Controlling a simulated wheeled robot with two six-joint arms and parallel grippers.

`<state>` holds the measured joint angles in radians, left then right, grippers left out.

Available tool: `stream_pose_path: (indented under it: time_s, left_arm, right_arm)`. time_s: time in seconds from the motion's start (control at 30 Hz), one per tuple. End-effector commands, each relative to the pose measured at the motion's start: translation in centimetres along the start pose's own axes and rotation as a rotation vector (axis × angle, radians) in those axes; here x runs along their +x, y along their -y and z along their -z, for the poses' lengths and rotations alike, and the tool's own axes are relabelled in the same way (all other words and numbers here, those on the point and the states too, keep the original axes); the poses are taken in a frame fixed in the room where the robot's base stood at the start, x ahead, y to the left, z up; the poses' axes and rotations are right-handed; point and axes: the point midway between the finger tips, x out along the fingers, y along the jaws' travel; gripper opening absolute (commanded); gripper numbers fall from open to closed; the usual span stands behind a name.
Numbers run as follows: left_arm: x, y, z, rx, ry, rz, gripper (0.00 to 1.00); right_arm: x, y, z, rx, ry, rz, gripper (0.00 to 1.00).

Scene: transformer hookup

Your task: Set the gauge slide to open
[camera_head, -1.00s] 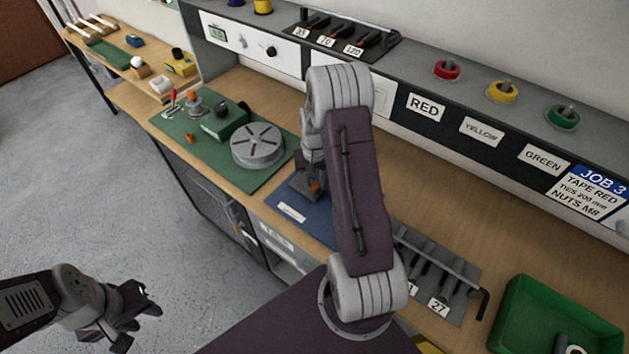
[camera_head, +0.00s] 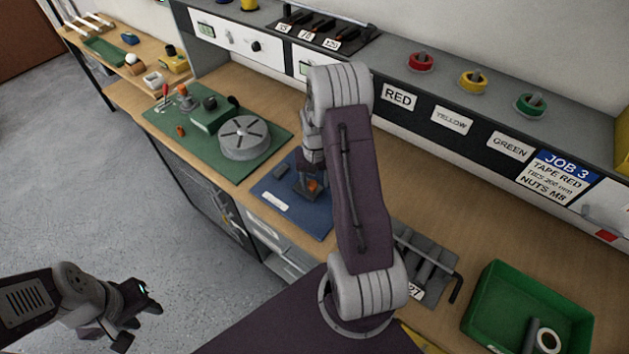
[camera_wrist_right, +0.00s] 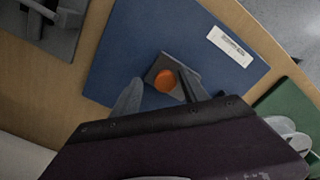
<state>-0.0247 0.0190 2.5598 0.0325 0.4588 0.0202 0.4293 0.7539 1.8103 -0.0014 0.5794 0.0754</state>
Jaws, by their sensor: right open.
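A dark piece with a round orange top (camera_head: 312,186), which looks like the gauge slide, is over the blue mat (camera_head: 318,222). The orange top also shows in the right wrist view (camera_wrist_right: 165,80). My right gripper (camera_head: 308,184) is low over the mat, its jaws open. In the right wrist view its fingers (camera_wrist_right: 160,94) lie on either side of the orange-topped piece; contact is unclear. My left gripper (camera_head: 142,318) is open and empty over the floor, away from the bench.
A green mat (camera_head: 175,142) with a grey round plate (camera_head: 245,138) is to the left. A tool rack (camera_head: 428,262) and a green bin (camera_head: 490,300) are to the right. A shelf with tape rolls (camera_head: 472,82) runs along the back.

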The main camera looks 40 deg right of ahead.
Motion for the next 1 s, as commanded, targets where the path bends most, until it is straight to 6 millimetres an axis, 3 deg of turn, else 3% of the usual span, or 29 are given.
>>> stream_pose_path:
  time_s: [0.23, 0.6, 1.0]
  left_arm:
    - [0.1, 0.0, 0.0, 0.000, 0.000, 0.000, 0.36]
    - [0.6, 0.0, -0.1, 0.000, 0.000, 0.000, 0.36]
    - [0.6, 0.0, -0.1, 0.000, 0.000, 0.000, 0.36]
  right_arm:
    - [-1.1, 0.0, 0.1, 0.000, -0.006, 0.001, 0.52]
    - [-8.3, -0.4, -0.1, 0.002, -0.005, 0.004, 0.52]
    - [-9.1, -0.5, -0.2, 0.001, -0.002, 0.004, 0.52]
